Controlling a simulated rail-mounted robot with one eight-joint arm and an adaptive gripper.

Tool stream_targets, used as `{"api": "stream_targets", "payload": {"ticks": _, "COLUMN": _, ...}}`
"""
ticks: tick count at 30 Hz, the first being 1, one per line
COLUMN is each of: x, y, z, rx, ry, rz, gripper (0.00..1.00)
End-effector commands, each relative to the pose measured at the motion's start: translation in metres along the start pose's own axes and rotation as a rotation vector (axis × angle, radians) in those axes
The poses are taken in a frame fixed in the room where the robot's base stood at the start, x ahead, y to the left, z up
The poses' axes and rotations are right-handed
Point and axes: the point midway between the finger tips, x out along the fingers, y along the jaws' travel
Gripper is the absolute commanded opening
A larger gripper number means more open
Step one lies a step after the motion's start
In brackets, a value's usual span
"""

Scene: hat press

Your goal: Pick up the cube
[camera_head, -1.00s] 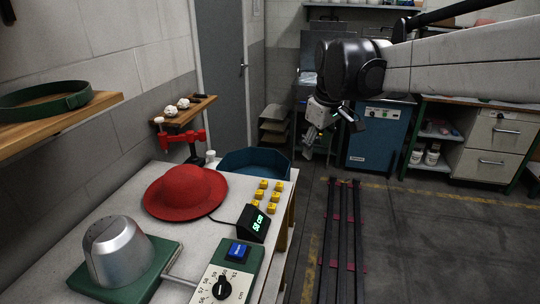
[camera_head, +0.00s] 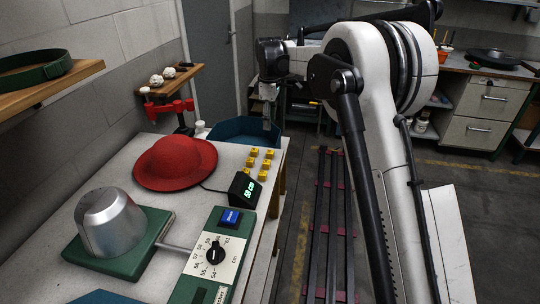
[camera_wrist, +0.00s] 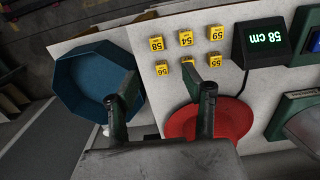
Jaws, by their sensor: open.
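Several yellow numbered cubes (camera_head: 254,152) stand in two columns on the pale worktop, beside the red hat. In the wrist view the upper row reads 58 (camera_wrist: 157,44), 54 (camera_wrist: 186,40) and 59 (camera_wrist: 216,33). Of the lower row, the right cube (camera_wrist: 215,60) seems to read 55; the left cube (camera_wrist: 162,68) is hard to read, and the middle one is partly hidden by a fingertip. My gripper (camera_wrist: 160,80) is open and empty, its fingers spread above the worktop. In the head view my gripper (camera_head: 268,112) hangs over the blue tub, beyond the cubes.
A blue tub (camera_wrist: 68,92) stands at the worktop's end. The red hat (camera_head: 175,160) lies left of the cubes. A display (camera_head: 244,189) reads 58 cm. A metal hat form (camera_head: 108,222) and a dial panel (camera_head: 215,254) are nearer.

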Motion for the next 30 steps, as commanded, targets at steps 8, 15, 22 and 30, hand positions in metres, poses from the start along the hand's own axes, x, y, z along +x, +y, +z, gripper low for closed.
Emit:
{"api": "stream_targets", "payload": {"ticks": 8, "x": 0.025, "y": 0.005, "z": -0.006, "rx": -0.028, "ry": -0.006, "rz": -0.012, "gripper": 0.44}}
{"api": "stream_targets", "payload": {"ticks": 15, "x": 0.068, "y": 0.004, "z": -0.005, "rx": -0.027, "ry": -0.006, "rz": -0.011, "gripper": 0.44}}
{"api": "stream_targets", "payload": {"ticks": 22, "x": 0.093, "y": 0.004, "z": -0.004, "rx": -0.027, "ry": -0.006, "rz": -0.011, "gripper": 0.44}}
{"api": "stream_targets", "payload": {"ticks": 30, "x": 0.108, "y": 0.006, "z": -0.002, "rx": -0.026, "ry": -0.006, "rz": -0.011, "gripper": 0.44}}
